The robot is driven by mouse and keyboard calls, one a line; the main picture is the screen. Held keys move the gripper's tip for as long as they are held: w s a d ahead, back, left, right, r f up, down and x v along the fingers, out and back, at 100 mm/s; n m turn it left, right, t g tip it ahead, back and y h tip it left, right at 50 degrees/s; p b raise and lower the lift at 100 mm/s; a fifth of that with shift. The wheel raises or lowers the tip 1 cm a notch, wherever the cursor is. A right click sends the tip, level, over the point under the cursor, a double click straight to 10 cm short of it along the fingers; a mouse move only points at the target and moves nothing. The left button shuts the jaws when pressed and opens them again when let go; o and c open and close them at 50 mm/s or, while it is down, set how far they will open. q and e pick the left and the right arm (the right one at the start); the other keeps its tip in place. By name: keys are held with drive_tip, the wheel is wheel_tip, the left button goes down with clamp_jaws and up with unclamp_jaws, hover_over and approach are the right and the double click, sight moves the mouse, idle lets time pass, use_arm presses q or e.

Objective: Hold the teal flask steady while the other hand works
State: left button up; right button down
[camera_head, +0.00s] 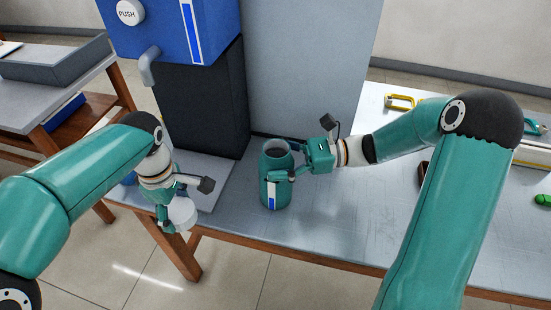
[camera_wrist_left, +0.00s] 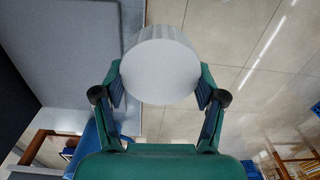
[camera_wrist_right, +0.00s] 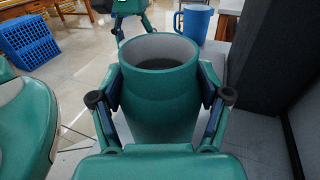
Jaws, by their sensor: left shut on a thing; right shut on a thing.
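The teal flask (camera_head: 276,192) stands upright on the grey table, with a blue-and-white strip on its front. Its mouth is open, and the grey inside shows in the right wrist view (camera_wrist_right: 160,118). My right gripper (camera_head: 279,174) is shut on the flask's upper body from the right, with a finger on each side in its wrist view. My left gripper (camera_head: 176,217) is shut on a white round lid (camera_wrist_left: 160,66), held in the air off the table's front edge, left of the flask. In the head view the lid (camera_head: 183,211) is partly hidden by the gripper.
A blue dispenser (camera_head: 172,22) with a PUSH button and grey tap (camera_head: 149,68) stands behind. A blue mug (camera_wrist_right: 195,22) is partly hidden behind my left arm in the head view. Yellow-handled items (camera_head: 401,102) lie back right. The table in front of the dark panel is clear.

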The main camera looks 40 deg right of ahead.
drive_tip(key=shift+r, duration=0.1)
drive_tip(key=shift+c, duration=2.1)
unclamp_jaws()
drive_tip(key=shift+f, duration=0.2)
drive_tip(key=o, duration=0.4)
drive_tip(key=shift+r, duration=0.15)
